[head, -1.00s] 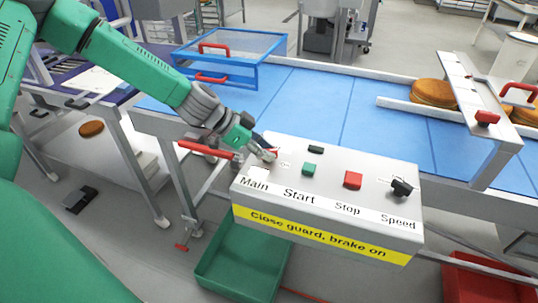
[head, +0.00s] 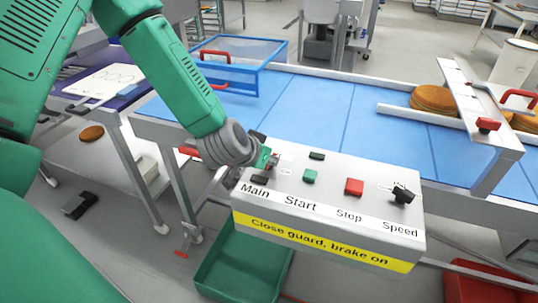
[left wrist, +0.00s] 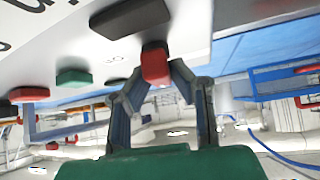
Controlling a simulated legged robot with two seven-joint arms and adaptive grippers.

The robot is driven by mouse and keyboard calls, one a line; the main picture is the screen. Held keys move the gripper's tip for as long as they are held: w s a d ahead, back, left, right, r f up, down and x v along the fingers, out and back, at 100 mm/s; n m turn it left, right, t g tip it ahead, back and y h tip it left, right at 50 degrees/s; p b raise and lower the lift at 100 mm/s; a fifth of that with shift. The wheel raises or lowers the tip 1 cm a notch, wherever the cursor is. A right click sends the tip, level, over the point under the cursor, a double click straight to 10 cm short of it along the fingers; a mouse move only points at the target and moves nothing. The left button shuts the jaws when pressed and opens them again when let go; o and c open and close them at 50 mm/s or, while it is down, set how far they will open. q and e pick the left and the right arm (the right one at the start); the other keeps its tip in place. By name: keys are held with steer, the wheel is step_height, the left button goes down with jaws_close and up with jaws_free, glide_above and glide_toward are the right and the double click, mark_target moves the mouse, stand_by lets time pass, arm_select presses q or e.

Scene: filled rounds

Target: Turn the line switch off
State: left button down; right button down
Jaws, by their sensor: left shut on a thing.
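The grey control box (head: 325,215) stands at the belt's near edge, with labels Main, Start, Stop and Speed. The red line switch handle (left wrist: 155,63) is above the Main label. My left gripper (left wrist: 153,75) is shut on this red handle. In the head view my left gripper (head: 270,160) and wrist partly cover the switch, so its exact position is hard to tell. A dark piece (left wrist: 130,18) sits beside the handle on the panel. My right gripper is not in view.
The green start button (head: 309,176), red stop button (head: 354,187) and black speed knob (head: 402,194) lie to the right on the panel. The blue belt (head: 310,105) runs behind. A blue-framed guard (head: 262,82) stands at the back left. A green crate (head: 240,268) is below.

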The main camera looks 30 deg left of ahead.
arm_select(q)
steer(key=shift+s+f+n+y+p, duration=0.25)
steer(key=shift+n+y, duration=0.15)
steer(key=shift+n, duration=0.15)
steer(key=shift+s+f+n+y+p, duration=0.1)
steer(key=shift+n+y+p, duration=0.1)
steer(key=shift+n+y, duration=0.3)
steer(key=c, duration=1.4)
jaws_free()
steer(key=shift+c, duration=0.2)
steer(key=shift+w+r, duration=0.1)
steer(key=shift+r, duration=0.15)
steer(key=v, duration=0.7)
